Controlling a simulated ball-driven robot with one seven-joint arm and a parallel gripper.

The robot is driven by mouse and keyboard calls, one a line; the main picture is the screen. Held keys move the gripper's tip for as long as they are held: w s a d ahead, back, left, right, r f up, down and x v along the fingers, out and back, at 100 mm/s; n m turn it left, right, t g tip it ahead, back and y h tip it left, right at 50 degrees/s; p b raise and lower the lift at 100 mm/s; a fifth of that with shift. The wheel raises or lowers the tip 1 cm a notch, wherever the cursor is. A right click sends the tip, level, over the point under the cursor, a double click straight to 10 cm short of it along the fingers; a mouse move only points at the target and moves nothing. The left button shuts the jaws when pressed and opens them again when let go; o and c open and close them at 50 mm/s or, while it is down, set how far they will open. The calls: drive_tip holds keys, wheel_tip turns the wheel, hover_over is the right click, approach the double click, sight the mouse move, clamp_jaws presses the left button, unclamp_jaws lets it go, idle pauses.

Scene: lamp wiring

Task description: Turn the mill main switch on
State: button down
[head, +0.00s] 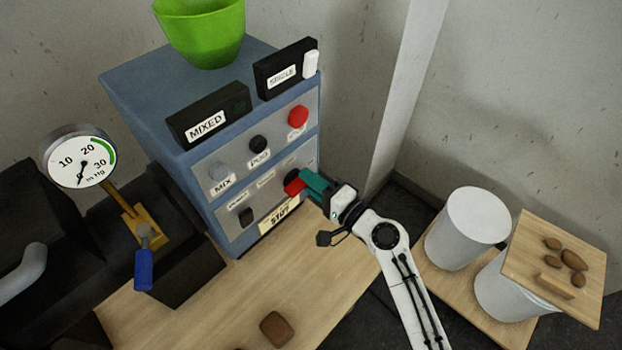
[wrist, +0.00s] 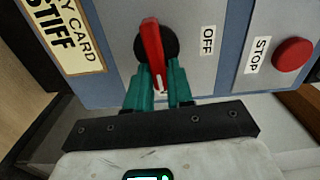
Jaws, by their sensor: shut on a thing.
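The red switch handle (head: 293,184) sits on a black round base low on the front of the blue cabinet. In the wrist view the red handle (wrist: 151,48) stands in front of its black base, and an "OFF" label (wrist: 208,40) is beside it. My gripper (head: 303,184) has its teal fingers closed on the handle. In the wrist view my gripper (wrist: 158,75) has one finger on each side of the handle, and the lower handle is partly hidden between them. Any "ON" label is not visible.
A red STOP button (wrist: 293,55) is on the panel above the switch. A yellowish card reading "STIFF" (head: 279,216) is below it. A gauge (head: 78,161) and blue-handled valve (head: 143,270) are left. White containers (head: 466,228) stand right. A brown block (head: 276,329) lies on the bench.

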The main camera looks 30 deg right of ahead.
drive_tip(key=shift+d+f+m, duration=0.1)
drive_tip(key=shift+m, duration=0.3)
drive_tip(key=c, duration=1.1)
unclamp_jaws()
drive_tip(key=shift+b+v, duration=1.15)
drive_tip(key=shift+v, duration=4.25)
